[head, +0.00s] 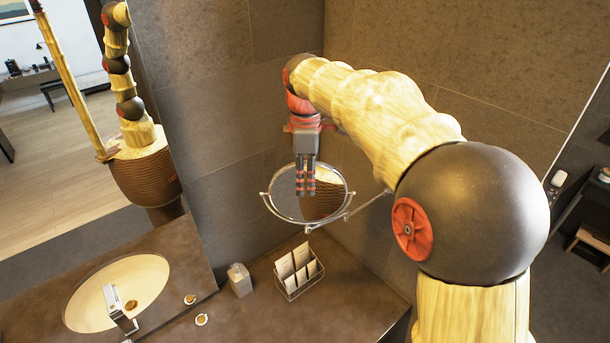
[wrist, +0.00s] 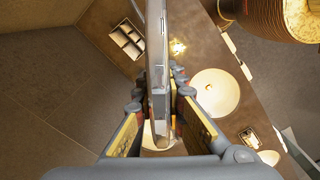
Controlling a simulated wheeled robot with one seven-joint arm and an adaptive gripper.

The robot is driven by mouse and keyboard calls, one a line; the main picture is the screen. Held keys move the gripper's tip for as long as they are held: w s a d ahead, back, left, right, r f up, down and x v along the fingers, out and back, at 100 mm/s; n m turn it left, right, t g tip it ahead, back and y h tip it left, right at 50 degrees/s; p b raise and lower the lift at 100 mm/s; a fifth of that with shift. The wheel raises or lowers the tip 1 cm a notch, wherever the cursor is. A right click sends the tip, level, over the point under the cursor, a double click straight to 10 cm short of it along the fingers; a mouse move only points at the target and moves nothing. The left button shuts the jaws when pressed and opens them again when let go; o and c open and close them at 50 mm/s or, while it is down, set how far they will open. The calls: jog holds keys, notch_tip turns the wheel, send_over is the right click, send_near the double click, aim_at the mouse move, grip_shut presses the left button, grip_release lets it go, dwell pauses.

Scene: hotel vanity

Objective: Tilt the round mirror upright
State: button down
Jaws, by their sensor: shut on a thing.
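The round mirror (head: 285,205) hangs on a metal wall arm above the counter's back corner in the head view. Its reflecting face is tilted upward and shows a reflection of my body. My gripper (head: 306,190) reaches down over the mirror's upper part, its fingers in front of the glass. In the wrist view the mirror (wrist: 157,60) is seen edge-on as a thin upright strip between the fingers. My gripper (wrist: 160,130) is shut on the mirror's edge there. The exact finger contact is partly hidden.
A wire rack with cards (head: 298,272) and a tissue box (head: 240,280) stand on the counter (head: 345,300) below. A round basin (head: 95,300) with a tap (head: 120,308) is at the left. A large wall mirror is at the left. The wall arm (head: 370,206) runs right of the mirror.

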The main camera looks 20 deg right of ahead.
jog(key=c, duration=1.8)
grip_release()
jog(key=shift+c, duration=0.2)
notch_tip(320, 180, up, 12)
jog(key=shift+s, duration=0.1)
